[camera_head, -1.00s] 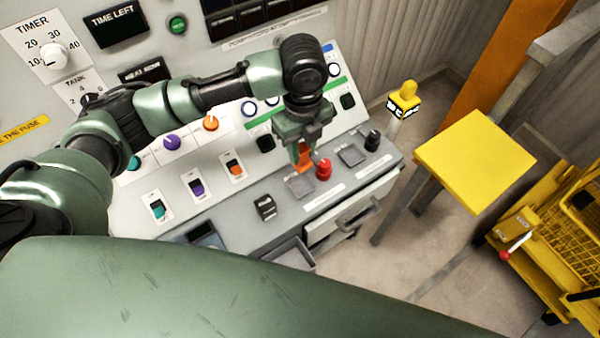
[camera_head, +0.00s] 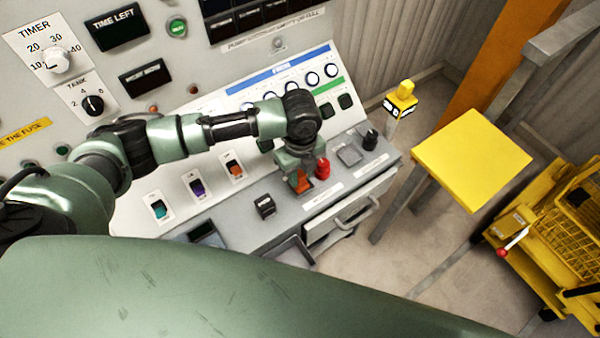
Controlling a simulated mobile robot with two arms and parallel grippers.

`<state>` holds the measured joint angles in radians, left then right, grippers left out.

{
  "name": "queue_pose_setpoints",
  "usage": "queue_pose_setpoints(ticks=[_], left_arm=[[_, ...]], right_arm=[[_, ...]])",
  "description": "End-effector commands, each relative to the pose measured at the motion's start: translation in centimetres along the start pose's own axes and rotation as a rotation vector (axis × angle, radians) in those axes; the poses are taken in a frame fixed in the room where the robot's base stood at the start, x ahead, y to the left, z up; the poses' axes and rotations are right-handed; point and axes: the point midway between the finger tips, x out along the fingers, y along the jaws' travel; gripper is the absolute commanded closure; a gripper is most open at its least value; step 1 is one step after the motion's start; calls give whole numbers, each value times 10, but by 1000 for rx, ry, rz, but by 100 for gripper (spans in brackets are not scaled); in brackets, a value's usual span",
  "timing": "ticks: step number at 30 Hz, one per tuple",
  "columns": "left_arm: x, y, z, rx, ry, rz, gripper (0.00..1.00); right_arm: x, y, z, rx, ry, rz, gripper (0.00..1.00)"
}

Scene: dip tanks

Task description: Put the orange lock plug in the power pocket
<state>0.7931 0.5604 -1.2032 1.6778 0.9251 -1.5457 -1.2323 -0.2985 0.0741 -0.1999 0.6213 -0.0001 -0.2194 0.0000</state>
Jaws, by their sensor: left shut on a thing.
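My left gripper (camera_head: 299,185) is shut on the orange lock plug (camera_head: 302,181) and points down at the sloping front shelf of the console. The plug shows between the fingers, just left of the red plug (camera_head: 322,168). It is over or in the left grey square pocket, which the gripper and plug now mostly hide; I cannot tell whether the plug touches it. Another grey square pocket (camera_head: 349,155) is empty, to the right of the red plug. The pocket labels are too small to read. My right gripper is not in view.
A black plug (camera_head: 370,140) stands at the shelf's right end. A black block (camera_head: 265,206) sits left of the gripper. Below is a drawer (camera_head: 342,228) with a handle. A yellow-topped stand (camera_head: 474,160) and yellow cart (camera_head: 560,240) are at the right.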

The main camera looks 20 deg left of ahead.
Motion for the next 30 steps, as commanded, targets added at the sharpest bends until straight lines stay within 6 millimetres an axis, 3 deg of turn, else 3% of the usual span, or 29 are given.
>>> queue_pose_setpoints(ticks=[3,4,6,15,19,30], left_arm=[[3,0,0,0,0,0,100],[3,0,0,0,0,0,65],[2,0,0,0,0,0,51],[1,0,0,0,0,0,51],[-8,-1,0,0,0,-4,51],[-82,-1,0,1,-1,-4,51]], right_arm=[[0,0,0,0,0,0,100],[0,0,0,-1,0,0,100],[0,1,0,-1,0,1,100],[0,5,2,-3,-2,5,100],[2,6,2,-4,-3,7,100],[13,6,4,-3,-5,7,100]])
